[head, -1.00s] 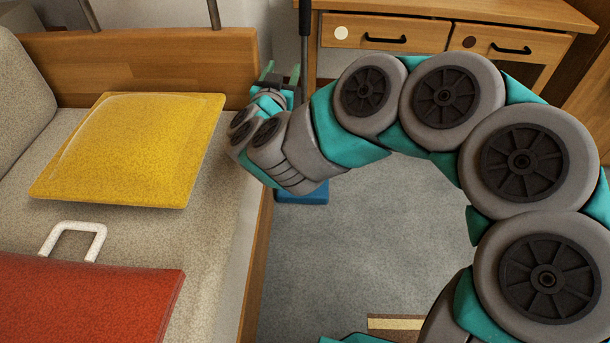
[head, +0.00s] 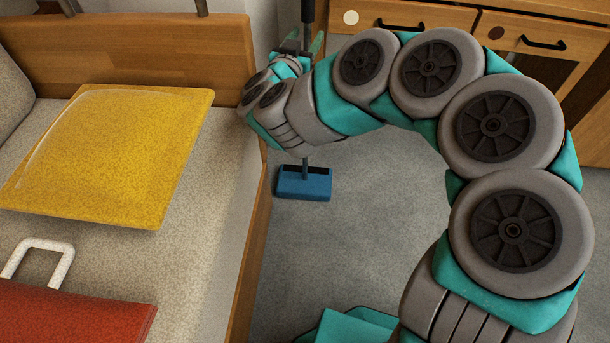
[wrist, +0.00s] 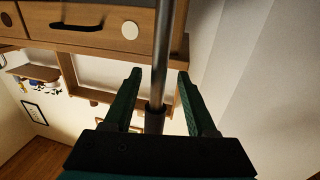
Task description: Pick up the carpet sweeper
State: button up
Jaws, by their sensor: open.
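The carpet sweeper stands upright on the grey carpet, with its blue head (head: 304,184) low beside the sofa and its dark handle grip (head: 307,10) at the top edge of the head view. My gripper (head: 302,45) is at the height of the upper pole, and my wrist hides part of the pole. In the wrist view the grey pole (wrist: 171,50) runs down between the two green fingers of my gripper (wrist: 159,75). The fingers are open, with a gap visible on both sides of the pole.
The sofa's wooden side (head: 250,240) is close on the left, with a yellow cushion (head: 110,150) and a red case (head: 70,315) on the seat. A wooden drawer desk (head: 450,22) stands behind. Carpet (head: 340,230) is open right of the sweeper head.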

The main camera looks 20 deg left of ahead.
jog(key=w, duration=0.3)
jog(key=shift+w, duration=0.4)
grip_shut()
